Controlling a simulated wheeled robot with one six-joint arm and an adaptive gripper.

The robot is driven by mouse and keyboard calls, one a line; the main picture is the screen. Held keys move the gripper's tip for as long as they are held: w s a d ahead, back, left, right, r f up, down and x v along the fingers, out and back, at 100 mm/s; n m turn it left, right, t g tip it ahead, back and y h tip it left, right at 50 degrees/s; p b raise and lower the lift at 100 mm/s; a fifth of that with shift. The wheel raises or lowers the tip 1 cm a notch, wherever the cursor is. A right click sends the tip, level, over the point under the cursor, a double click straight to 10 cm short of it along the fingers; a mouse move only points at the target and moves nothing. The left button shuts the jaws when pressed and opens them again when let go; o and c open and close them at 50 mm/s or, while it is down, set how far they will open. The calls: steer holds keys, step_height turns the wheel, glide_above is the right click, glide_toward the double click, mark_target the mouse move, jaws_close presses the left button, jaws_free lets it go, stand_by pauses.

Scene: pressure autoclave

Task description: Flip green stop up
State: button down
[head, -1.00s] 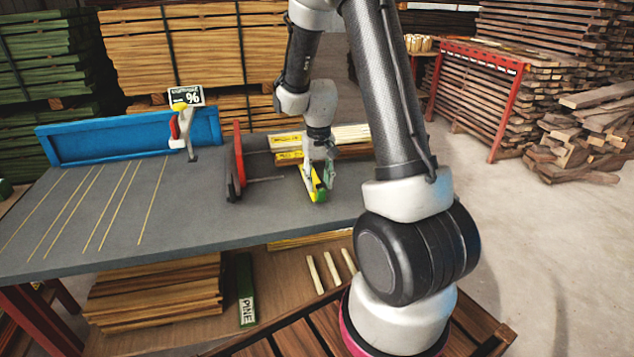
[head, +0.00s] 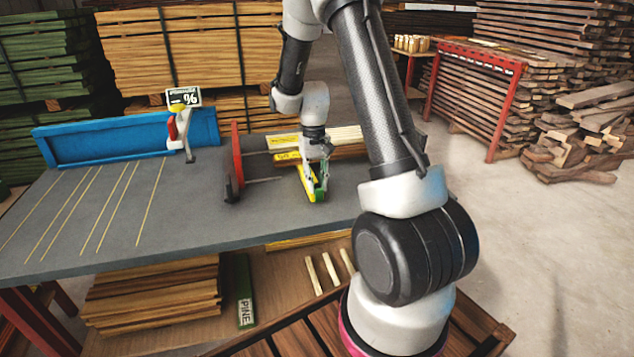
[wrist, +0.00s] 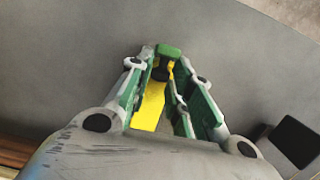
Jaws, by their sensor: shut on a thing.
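My gripper (head: 316,190) points down at the grey bench top, right of a red upright part. In the wrist view, its green-padded fingers (wrist: 166,75) are close together around a yellow bar (wrist: 150,104) and a small green piece with a dark part below it. I take the green piece for the green stop (wrist: 168,50); it sits between the fingertips. In the head view, the yellow bar (head: 306,182) shows along the left of the fingers. The fingers partly hide the stop's base, and I cannot tell its exact tilt.
The red upright (head: 236,160) stands on the grey bench (head: 100,225) left of my gripper. Yellow-marked light boards (head: 285,141) lie behind it. A blue fence (head: 110,142) and a small sign (head: 183,97) stand further left.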

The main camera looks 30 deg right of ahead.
steer(key=shift+w+f+g, duration=0.1)
steer(key=shift+w+g, duration=0.05)
steer(key=shift+g, duration=0.15)
steer(key=c, duration=1.4)
jaws_free()
steer(key=shift+o, duration=0.2)
steer(key=v, duration=1.2)
steer(key=shift+d, duration=0.2)
